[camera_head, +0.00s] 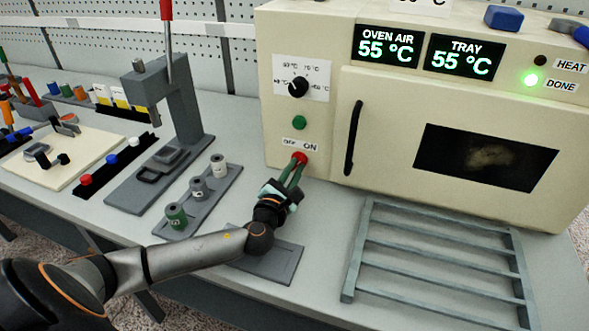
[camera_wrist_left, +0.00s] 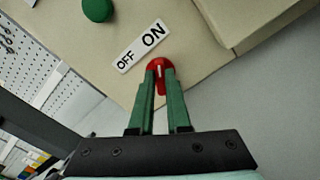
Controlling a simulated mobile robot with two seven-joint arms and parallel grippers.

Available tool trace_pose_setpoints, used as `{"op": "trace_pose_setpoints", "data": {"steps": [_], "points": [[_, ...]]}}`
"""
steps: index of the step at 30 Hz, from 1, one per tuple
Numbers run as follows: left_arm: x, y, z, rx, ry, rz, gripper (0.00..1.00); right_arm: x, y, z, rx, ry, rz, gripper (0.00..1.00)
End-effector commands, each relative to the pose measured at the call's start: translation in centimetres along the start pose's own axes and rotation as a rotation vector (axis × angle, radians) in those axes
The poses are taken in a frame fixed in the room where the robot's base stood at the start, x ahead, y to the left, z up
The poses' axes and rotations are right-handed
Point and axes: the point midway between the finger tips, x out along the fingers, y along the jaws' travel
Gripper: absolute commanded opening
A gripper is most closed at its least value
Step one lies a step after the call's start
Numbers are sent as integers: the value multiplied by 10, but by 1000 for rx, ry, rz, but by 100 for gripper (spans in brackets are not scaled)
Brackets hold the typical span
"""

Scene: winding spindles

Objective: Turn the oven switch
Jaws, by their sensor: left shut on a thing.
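The oven (camera_head: 330,40) is a cream box at the back right. Its red switch (camera_head: 299,158) sits low on the front panel, under an OFF/ON label (camera_head: 300,145). My left gripper (camera_head: 295,170) reaches the switch from the front. In the left wrist view its green fingers (camera_wrist_left: 160,78) are shut on the red switch (camera_wrist_left: 160,65). A white mark on the switch shows between the fingertips. The fingers hide part of the switch, so its exact setting is hard to tell. My right gripper is not in view.
A green button (camera_head: 299,122) and a black dial (camera_head: 298,87) are above the switch. Displays read 55 °C, and the DONE light (camera_head: 530,79) glows green. A slatted rack (camera_head: 440,255) lies right of my gripper. Several spools stand on a tray (camera_head: 228,180) to the left.

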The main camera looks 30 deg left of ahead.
Motion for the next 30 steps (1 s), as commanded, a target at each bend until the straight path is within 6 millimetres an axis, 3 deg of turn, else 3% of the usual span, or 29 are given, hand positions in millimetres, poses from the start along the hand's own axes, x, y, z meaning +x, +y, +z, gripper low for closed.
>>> {"op": "trace_pose_setpoints", "data": {"steps": [17,30], "points": [[0,0,0,-29,0,0,0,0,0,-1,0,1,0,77],[0,2,-1,-329,1,-1,0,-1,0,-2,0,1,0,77]]}}
